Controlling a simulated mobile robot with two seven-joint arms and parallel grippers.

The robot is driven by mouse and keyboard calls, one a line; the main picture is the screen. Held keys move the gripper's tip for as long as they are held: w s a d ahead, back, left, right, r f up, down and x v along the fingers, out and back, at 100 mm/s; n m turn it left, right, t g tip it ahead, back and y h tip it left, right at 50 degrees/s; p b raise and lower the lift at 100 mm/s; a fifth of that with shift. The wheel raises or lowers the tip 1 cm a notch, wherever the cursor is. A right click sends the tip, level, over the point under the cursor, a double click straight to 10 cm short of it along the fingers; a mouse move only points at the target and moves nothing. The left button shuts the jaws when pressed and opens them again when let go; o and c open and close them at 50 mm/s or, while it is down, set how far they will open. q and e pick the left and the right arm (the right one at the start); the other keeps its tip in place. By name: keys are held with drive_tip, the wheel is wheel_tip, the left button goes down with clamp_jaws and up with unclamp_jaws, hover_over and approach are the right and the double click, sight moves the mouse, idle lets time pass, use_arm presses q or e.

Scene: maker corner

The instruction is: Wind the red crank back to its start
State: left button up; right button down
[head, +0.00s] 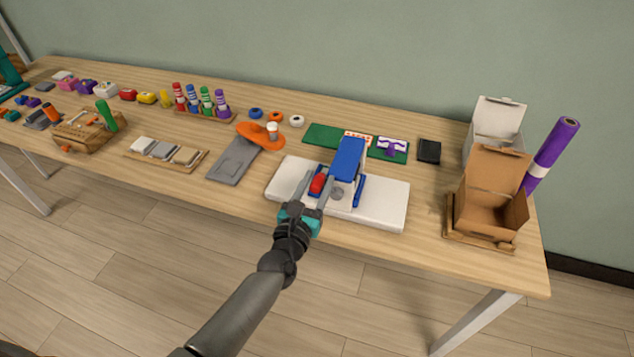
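A blue device (348,160) with blue side pieces stands on a white base board (390,205) at the front of the table. The red crank part (318,183) shows on its left side, with a grey round piece (338,194) close by to the right. My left gripper (318,178) reaches in from the front, its two grey fingers on either side of the red part. Whether the fingers press on it or stand slightly apart cannot be seen. The rest of the crank is hidden by the fingers. My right gripper is not in view.
A grey plate with an orange top (232,158) lies close to the left. A green board (322,135) and a black box (429,151) lie behind. Open cardboard boxes (488,205) and a purple roll (552,152) stand right.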

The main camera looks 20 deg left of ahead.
use_arm(q)
clamp_jaws()
drive_tip(key=shift+s+f, duration=0.1)
idle(1.0)
